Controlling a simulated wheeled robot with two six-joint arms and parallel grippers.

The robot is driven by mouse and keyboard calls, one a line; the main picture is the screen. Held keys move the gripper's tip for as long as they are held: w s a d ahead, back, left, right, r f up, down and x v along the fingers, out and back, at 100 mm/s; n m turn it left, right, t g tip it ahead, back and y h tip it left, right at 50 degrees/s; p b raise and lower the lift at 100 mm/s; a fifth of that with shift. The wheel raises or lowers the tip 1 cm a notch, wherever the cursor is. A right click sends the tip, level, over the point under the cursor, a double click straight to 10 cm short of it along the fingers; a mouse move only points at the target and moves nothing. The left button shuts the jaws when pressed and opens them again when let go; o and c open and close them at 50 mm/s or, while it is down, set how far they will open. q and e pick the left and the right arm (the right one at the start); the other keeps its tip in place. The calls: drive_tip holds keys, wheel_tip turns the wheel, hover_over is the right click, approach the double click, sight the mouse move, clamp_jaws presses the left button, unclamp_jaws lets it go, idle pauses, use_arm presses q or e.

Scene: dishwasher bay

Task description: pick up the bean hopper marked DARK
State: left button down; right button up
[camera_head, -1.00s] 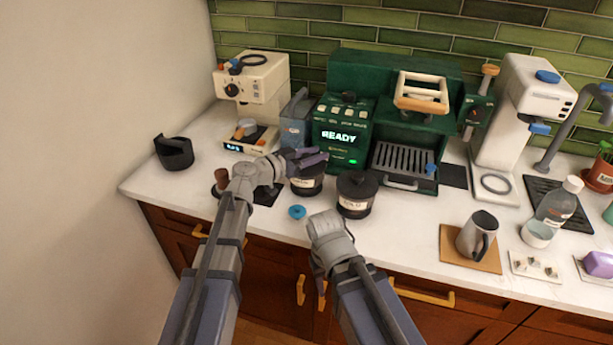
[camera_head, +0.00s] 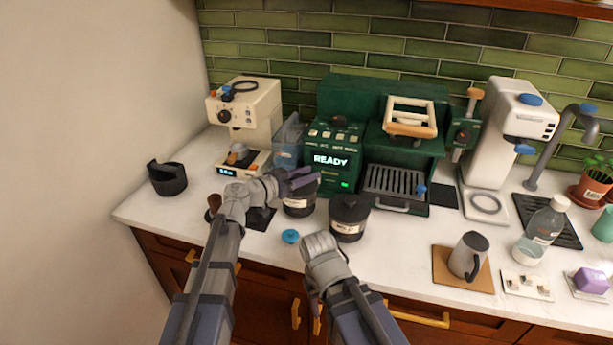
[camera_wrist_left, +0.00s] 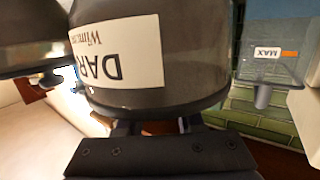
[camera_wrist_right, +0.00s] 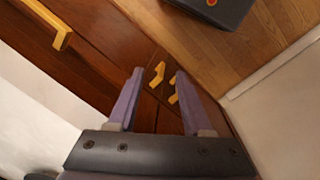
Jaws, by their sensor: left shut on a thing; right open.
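The bean hopper marked DARK (camera_wrist_left: 195,60) is a dark jar with a cream label. It fills the middle of the left wrist view, its lettering upside down there. In the head view it is the left one of two dark hoppers (camera_head: 299,205), in front of the green machine. My left gripper (camera_head: 301,180) is shut on this hopper at its upper part; its fingertips are mostly hidden in the left wrist view. I see no clear gap under the hopper. My right gripper (camera_wrist_right: 159,85) is open and empty, in front of the cabinet doors.
A second dark hopper (camera_head: 349,217) stands close on the right. A blue round piece (camera_head: 290,236) lies in front. The green machine (camera_head: 332,178) stands behind, with a clear blue-grey container (camera_head: 288,146) beside it. A black pitcher-like vessel (camera_head: 167,179) is at far left.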

wheel_tip(320, 180, up, 9)
drive_tip(key=p, duration=0.7)
drive_tip(key=shift+f+p, duration=0.2)
drive_tip(key=shift+p, duration=0.15)
drive_tip(key=shift+f, duration=0.1)
